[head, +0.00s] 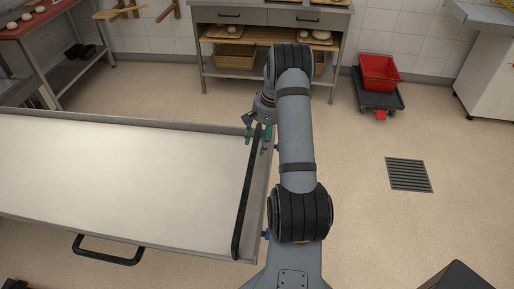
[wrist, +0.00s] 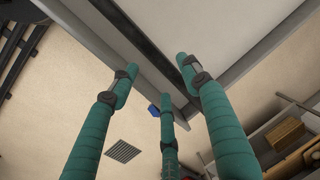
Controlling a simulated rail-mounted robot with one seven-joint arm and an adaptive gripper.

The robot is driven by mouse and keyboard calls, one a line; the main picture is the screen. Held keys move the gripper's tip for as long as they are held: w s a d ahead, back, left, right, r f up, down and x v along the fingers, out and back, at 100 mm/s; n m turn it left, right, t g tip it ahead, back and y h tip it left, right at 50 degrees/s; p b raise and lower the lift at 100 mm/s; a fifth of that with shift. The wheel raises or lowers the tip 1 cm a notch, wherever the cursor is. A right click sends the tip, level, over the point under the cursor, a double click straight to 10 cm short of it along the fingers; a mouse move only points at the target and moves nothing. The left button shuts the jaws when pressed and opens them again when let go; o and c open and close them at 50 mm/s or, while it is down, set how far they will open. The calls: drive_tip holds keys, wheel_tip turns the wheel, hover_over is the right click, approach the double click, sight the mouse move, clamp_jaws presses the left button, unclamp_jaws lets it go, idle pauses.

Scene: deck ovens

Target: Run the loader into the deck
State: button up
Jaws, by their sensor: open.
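The loader (head: 110,180) is a wide, pale, flat bed with a grey metal rim, filling the left of the head view. A black bar (head: 243,205) runs across its right end, and a black handle (head: 108,262) sticks out from its near side. My gripper (head: 257,138), with green fingers, is at the far right corner of the loader, by the far end of the bar. In the wrist view, my gripper (wrist: 160,82) has its fingers spread around the line of the black bar (wrist: 140,38). I cannot tell whether they touch it. No oven deck is in view.
A steel workbench (head: 268,17) with baskets stands at the back. A red crate (head: 379,70) sits on a dark dolly to its right. A floor drain (head: 409,174) lies in the open floor at right. A red-topped table (head: 38,18) stands at back left.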

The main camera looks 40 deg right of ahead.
sight(256, 150)
drive_tip(key=shift+w+a+f, duration=0.1)
drive_tip(key=shift+w+f, duration=0.05)
drive_tip(key=shift+f, duration=0.8)
drive_tip(key=shift+w+a+f, duration=0.1)
drive_tip(key=shift+w+f, duration=0.05)
drive_tip(key=shift+f, duration=0.8)
drive_tip(key=shift+c, duration=0.4)
clamp_jaws()
